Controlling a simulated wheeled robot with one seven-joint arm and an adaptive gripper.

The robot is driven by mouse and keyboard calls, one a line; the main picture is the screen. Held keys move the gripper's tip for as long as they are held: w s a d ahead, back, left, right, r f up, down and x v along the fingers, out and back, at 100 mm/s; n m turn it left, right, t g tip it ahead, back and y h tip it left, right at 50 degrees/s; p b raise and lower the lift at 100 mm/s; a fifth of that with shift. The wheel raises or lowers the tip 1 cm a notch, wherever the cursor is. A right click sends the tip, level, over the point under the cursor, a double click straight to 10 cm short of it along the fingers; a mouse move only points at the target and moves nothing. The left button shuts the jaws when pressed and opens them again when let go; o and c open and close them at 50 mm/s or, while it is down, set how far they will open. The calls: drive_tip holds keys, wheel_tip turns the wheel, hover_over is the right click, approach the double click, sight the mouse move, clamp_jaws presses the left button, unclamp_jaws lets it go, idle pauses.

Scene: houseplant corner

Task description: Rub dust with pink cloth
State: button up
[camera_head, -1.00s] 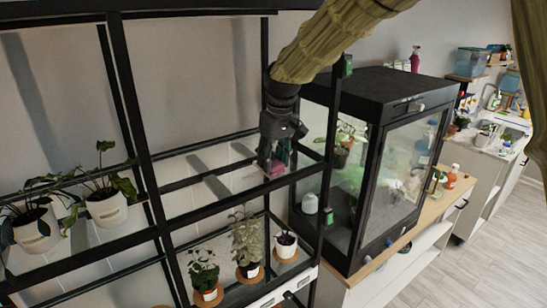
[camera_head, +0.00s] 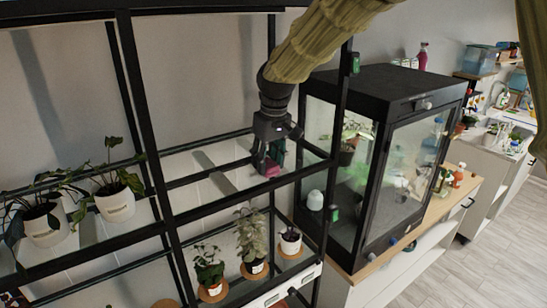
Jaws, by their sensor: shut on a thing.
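The pink cloth (camera_head: 272,166) is a small dark pink bundle at the tips of my gripper (camera_head: 268,168). My gripper points down and is shut on the cloth, over the upper glass shelf (camera_head: 215,190) of the black-framed rack. The cloth is at or just above the shelf near its right end; I cannot tell whether it touches. Dust is not clearly visible on the shelf at this size.
Black rack posts (camera_head: 140,120) and rails stand close around my arm. Potted plants stand left on the shelf (camera_head: 116,200) and below (camera_head: 252,250). A black glass cabinet (camera_head: 385,150) stands just right. The shelf's middle is clear.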

drive_tip(key=shift+s+a+f, duration=0.1)
drive_tip(key=shift+s+a, duration=0.5)
drive_tip(key=shift+a, duration=0.2)
drive_tip(key=shift+s+a+f, duration=0.1)
drive_tip(key=shift+s+a, duration=0.45)
drive_tip(key=shift+a, duration=0.2)
drive_tip(key=shift+s+a, duration=0.1)
drive_tip(key=shift+s+a, duration=1)
drive_tip(key=shift+a, duration=0.3)
drive_tip(key=shift+r, duration=0.1)
drive_tip(key=shift+w+d+r, duration=0.1)
drive_tip(key=shift+w+d, duration=1)
drive_tip(key=shift+d, duration=0.3)
drive_tip(key=shift+w+d, duration=0.75)
drive_tip(key=shift+d, duration=0.25)
drive_tip(key=shift+w+d, duration=0.7)
drive_tip(key=shift+d, duration=0.35)
drive_tip(key=shift+w+d, duration=0.75)
drive_tip(key=shift+d, duration=0.25)
